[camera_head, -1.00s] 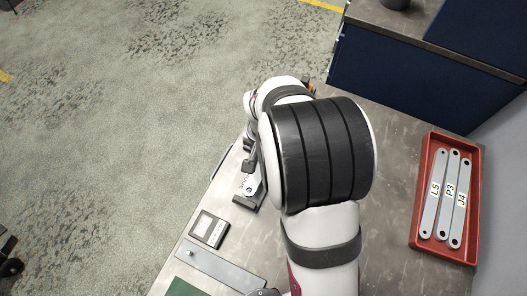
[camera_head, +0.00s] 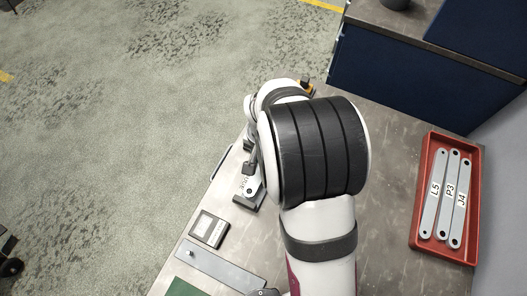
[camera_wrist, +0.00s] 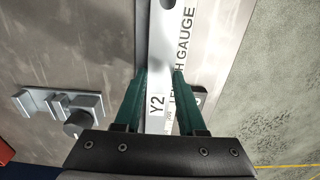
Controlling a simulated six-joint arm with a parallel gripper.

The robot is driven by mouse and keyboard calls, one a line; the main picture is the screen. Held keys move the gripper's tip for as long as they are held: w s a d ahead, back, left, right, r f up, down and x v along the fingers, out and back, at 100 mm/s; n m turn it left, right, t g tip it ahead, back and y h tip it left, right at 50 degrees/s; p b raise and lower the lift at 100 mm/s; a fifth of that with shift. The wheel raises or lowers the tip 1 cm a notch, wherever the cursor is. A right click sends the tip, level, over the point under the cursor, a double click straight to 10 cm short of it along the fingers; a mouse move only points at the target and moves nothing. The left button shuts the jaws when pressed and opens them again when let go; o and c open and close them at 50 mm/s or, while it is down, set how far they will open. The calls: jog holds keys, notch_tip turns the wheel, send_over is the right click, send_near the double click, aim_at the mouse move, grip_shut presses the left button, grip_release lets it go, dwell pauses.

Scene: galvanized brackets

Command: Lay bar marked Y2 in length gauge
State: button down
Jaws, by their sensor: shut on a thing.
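My gripper (camera_wrist: 160,80) has its two green fingers shut on the grey flat bar marked Y2 (camera_wrist: 157,50), one finger on each side. The bar has a hole near its far end. The length gauge (camera_wrist: 188,45), with its printed name partly covered by the bar, lies directly beneath it; I cannot tell whether the bar rests in it or hovers just above. In the head view my arm hides most of the gripper; one holed end of the bar (camera_head: 253,190) shows over the dark end of the gauge (camera_head: 248,204).
A red tray (camera_head: 419,204) at right holds bars L5 (camera_head: 434,197), P3 and J4. A small framed device (camera_head: 208,228), a grey plate (camera_head: 215,266) and a green mat (camera_head: 185,289) lie at the front left. A grey bracket with a knob (camera_wrist: 76,123) stands left in the wrist view.

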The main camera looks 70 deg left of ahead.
jog(key=shift+f, duration=0.45)
jog(key=shift+c, duration=2.1)
grip_release()
jog(key=shift+r, duration=3)
